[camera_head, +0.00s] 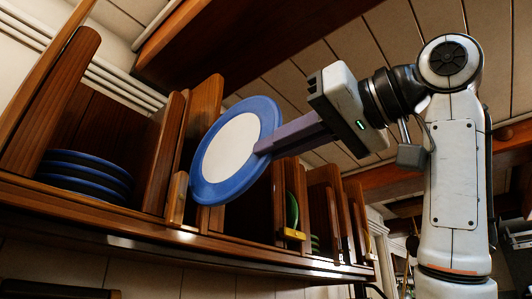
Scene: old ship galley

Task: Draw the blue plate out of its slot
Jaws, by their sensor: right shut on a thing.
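The blue plate (234,142) has a blue rim and a pale centre. It stands tilted on edge in front of the wooden plate rack (140,216), and its lower rim is near the shelf's front edge. My right gripper (264,146) is shut on the plate's right rim, with its arm coming in from the right. The slot behind the plate is partly hidden by it. I cannot tell whether the plate's far edge is still between the dividers. My left gripper is not in view.
A stack of blue-rimmed plates (86,174) lies in the left compartment. A green plate (292,210) stands in a compartment to the right, behind a yellow piece (292,234). Upright wooden dividers (205,108) flank the plate. A wooden beam (230,40) runs overhead.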

